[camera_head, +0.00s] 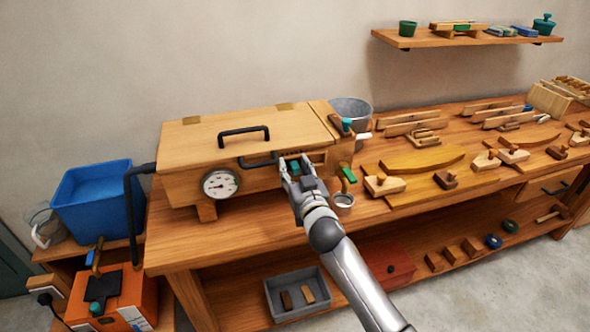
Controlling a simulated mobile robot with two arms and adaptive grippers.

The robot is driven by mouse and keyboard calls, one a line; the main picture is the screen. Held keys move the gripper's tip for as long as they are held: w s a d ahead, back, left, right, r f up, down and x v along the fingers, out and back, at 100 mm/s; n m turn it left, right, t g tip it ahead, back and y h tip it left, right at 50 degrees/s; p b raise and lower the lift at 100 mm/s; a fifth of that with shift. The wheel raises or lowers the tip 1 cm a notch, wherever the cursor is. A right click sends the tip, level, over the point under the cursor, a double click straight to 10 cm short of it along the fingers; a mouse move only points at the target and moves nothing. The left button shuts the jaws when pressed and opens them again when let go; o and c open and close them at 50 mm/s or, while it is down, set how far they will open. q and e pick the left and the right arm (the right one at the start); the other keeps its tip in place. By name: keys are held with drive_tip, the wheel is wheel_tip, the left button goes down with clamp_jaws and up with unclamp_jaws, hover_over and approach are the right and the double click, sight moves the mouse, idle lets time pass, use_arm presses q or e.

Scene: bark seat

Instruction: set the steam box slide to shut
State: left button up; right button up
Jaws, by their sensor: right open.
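The steam box (200,143) is a long wooden chest on the bench, with a black lid handle and a round dial gauge (221,184) on its front. My right gripper (294,162) is open at the right part of the box's front. A small teal piece (295,168) shows between its fingers; I cannot tell if it is the slide's knob or if the fingers touch it. Dark vent slots show just above the fingers. The slide itself is mostly hidden behind my gripper, so its setting cannot be read. My left gripper is not in view.
A green-handled lever (348,174) and a small round cup (344,200) are close to the right of my gripper. A grey bucket (351,110) stands behind the box's right end. A blue tub (93,198) stands left.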

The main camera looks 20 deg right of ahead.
drive_tip(key=shift+s+d, duration=0.1)
drive_tip(key=shift+s, duration=0.15)
drive_tip(key=s, duration=1.1)
drive_tip(key=shift+s, duration=0.3)
drive_tip(key=shift+d, duration=0.1)
